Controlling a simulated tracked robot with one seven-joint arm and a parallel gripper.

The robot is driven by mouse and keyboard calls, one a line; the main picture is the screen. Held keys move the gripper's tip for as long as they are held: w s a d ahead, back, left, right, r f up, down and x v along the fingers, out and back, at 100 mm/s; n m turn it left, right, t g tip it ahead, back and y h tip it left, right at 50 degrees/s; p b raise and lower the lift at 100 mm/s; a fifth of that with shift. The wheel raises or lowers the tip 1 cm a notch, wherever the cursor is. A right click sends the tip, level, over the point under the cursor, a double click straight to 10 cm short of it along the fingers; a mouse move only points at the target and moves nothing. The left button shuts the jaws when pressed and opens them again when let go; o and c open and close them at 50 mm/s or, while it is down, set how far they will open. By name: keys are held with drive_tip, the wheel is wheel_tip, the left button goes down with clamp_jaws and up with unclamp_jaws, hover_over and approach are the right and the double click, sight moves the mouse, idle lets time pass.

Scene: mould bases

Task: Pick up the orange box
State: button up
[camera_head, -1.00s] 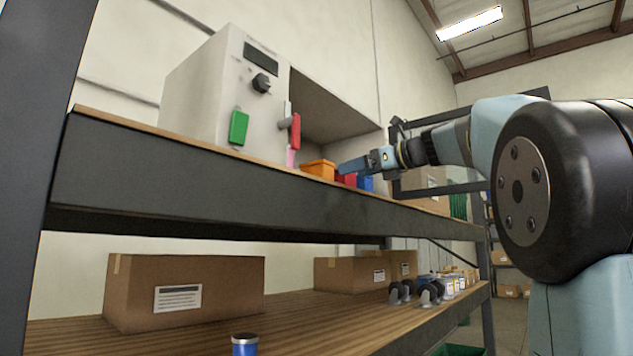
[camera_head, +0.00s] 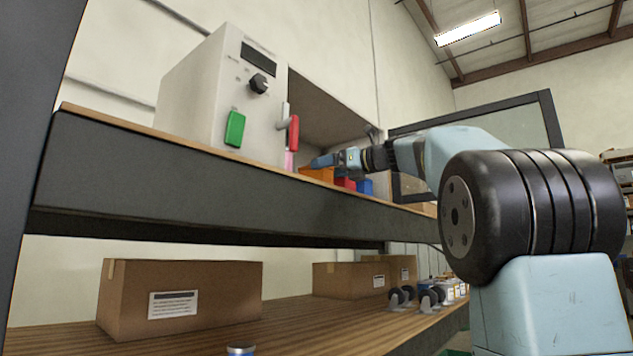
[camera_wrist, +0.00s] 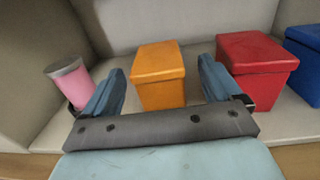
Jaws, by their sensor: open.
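The orange box (camera_wrist: 159,78) stands upright in the wrist view, seen between and just beyond the two fingers of my gripper (camera_wrist: 161,88). The fingers are spread apart, one to each side of it, and do not visibly touch it. In the head view the orange box (camera_head: 317,174) sits near the front edge of the upper shelf, partly hidden by my gripper (camera_head: 325,161).
A red box (camera_wrist: 257,72) stands close to the right finger, with a blue box (camera_wrist: 306,52) beyond it. A pink cylinder (camera_wrist: 69,83) with a grey top stands by the left finger. A white machine (camera_head: 217,95) with a red handle (camera_head: 293,134) stands left on the shelf (camera_head: 200,187).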

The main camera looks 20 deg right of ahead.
drive_tip(key=x, duration=0.5)
drive_tip(key=c, duration=1.4)
